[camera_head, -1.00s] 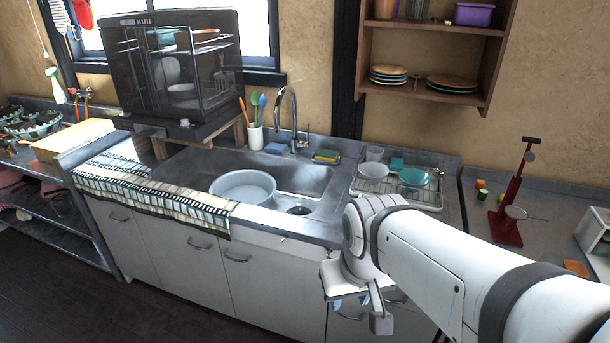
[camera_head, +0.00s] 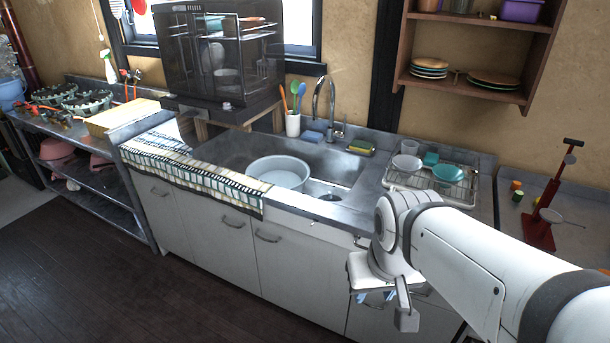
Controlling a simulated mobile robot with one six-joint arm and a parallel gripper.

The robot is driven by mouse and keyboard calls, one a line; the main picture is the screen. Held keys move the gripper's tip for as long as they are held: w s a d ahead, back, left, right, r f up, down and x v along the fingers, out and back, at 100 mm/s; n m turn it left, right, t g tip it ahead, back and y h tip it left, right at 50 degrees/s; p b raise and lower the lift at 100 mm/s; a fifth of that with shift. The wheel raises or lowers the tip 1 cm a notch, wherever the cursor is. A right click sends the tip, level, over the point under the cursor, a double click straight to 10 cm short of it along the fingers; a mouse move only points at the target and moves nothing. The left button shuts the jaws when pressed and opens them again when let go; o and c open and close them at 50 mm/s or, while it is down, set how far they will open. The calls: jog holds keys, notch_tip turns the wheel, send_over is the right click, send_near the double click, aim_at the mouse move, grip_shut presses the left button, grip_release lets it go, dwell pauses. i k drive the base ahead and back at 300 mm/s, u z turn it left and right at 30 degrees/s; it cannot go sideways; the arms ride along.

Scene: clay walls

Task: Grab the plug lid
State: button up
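I cannot make out a plug lid for certain. A dark round drain fitting (camera_head: 329,196) shows in the sink (camera_head: 345,169), right of a pale round basin (camera_head: 279,173). It is too small to tell whether a lid sits on it. My gripper (camera_head: 388,306) hangs low in front of the counter, right of the sink and below the counter's top. One grey finger shows; the rest is hidden by my wrist, so its opening is unclear.
A dish rack (camera_head: 432,181) with bowls stands right of the sink. A striped cloth (camera_head: 190,168) hangs over the counter's front edge. A faucet (camera_head: 322,100) and utensil cup (camera_head: 293,124) stand behind the sink. The dark floor (camera_head: 110,260) at left is clear.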

aim_at(330, 197)
jog(key=k, duration=0.7)
jog(key=z, duration=0.15)
jog(key=i, duration=0.9)
jog(key=u, duration=2.35)
jog(key=i, duration=1.65)
jog(key=z, duration=0.1)
